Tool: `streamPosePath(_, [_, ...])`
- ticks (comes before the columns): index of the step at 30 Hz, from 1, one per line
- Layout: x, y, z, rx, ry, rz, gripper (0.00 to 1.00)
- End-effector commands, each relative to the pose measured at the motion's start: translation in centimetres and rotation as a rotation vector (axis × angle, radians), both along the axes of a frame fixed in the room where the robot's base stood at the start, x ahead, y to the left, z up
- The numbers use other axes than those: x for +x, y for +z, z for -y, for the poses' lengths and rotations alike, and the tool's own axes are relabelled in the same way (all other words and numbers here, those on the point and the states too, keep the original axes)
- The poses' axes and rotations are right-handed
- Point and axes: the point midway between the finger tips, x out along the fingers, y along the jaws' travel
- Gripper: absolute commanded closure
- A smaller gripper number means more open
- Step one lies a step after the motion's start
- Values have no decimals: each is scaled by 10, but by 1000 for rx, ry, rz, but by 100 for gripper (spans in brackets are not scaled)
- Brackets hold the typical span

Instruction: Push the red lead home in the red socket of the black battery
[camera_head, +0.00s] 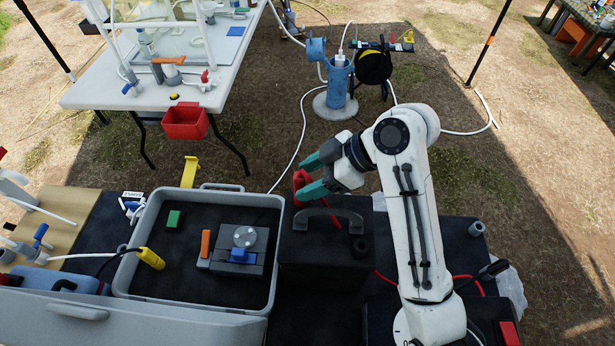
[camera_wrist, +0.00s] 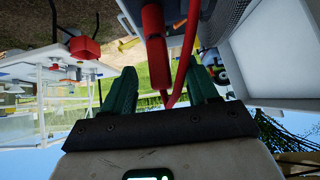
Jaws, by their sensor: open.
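The black battery (camera_head: 318,268) stands on the dark bench, with a carry handle and a black round post on top. The red lead (camera_head: 299,184) is at its far left corner, between the green fingers of my gripper (camera_head: 307,176). The wrist view shows the red lead (camera_wrist: 158,65) upright in line between the open fingers of my gripper (camera_wrist: 163,92), with gaps on both sides. Its red cable loops beside it. The red socket is not clearly distinguishable, and I cannot tell how deep the lead sits.
An open grey case (camera_head: 134,243) with a grey instrument (camera_head: 237,247) stands left of the battery. A black case (camera_head: 497,318) is at the right. A white table (camera_head: 90,90) with a red bin (camera_head: 185,122) and a blue wellhead pipe (camera_head: 338,85) stand beyond.

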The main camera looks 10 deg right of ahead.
Motion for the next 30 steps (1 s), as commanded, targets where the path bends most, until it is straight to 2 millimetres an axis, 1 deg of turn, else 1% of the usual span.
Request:
streamPosePath(9, [-7, 44, 47, 0, -4, 6, 41])
streamPosePath(12, [-10, 57, 58, -2, -4, 2, 41])
streamPosePath(19, [-12, 66, 68, -1, -4, 2, 41])
streamPosePath(30, [-13, 67, 70, -1, -1, 0, 41])
